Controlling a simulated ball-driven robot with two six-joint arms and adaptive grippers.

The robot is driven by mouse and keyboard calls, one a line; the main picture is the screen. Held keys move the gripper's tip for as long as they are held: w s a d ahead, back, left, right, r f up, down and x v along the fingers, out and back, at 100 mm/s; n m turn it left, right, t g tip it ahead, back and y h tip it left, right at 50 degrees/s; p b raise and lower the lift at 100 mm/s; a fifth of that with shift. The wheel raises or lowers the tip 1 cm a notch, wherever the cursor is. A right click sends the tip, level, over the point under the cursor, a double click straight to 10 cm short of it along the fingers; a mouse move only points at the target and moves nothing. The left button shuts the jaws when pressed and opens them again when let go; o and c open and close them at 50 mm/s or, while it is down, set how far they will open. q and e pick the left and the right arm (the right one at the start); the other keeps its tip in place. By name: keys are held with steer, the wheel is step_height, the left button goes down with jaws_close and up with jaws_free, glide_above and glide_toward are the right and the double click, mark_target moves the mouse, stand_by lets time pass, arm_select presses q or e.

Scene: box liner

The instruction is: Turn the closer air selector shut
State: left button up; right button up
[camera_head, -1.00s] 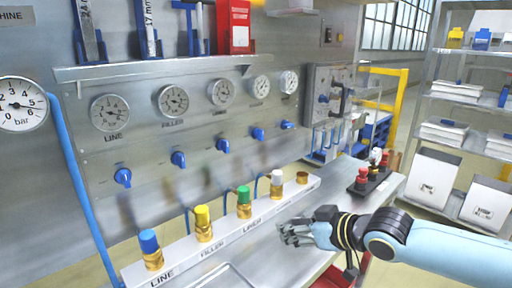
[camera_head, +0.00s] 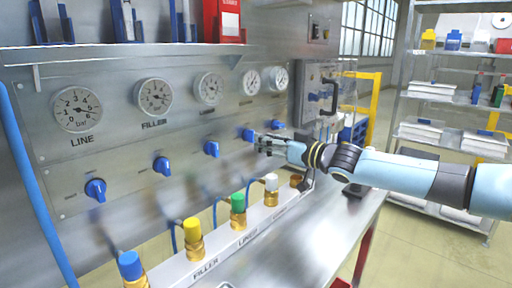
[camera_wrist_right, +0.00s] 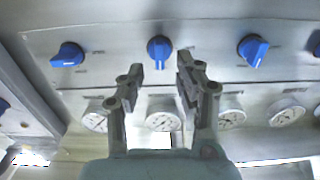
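Several blue selector knobs sit in a row on the grey panel under the gauges: a nearest knob (camera_head: 95,190), a second knob (camera_head: 162,166), a third knob (camera_head: 211,149), a fourth knob (camera_head: 248,135) and a far knob (camera_head: 278,125). Their small labels are unreadable. My right gripper (camera_head: 260,143) is by the fourth knob. In the right wrist view the gripper (camera_wrist_right: 163,72) is open, and one blue knob (camera_wrist_right: 159,49) lies just beyond and between its fingertips, with its handle near vertical there. Contact cannot be told. My left gripper is not in view.
Below the knobs, a white manifold (camera_head: 232,243) carries brass fittings with coloured caps, including a green cap (camera_head: 238,202). A steel worktop (camera_head: 300,240) lies in front. A grey box (camera_head: 318,92) with a handle is past the far knob. Shelves (camera_head: 440,105) stand at right.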

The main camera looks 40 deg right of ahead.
mark_target(250, 136)
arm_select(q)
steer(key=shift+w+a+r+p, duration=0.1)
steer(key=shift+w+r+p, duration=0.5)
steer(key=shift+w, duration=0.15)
arm_select(e)
steer(key=w, duration=0.4)
steer(key=shift+a+r, duration=0.15)
steer(key=shift+a, duration=0.05)
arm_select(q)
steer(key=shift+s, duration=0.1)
arm_select(e)
jaws_close()
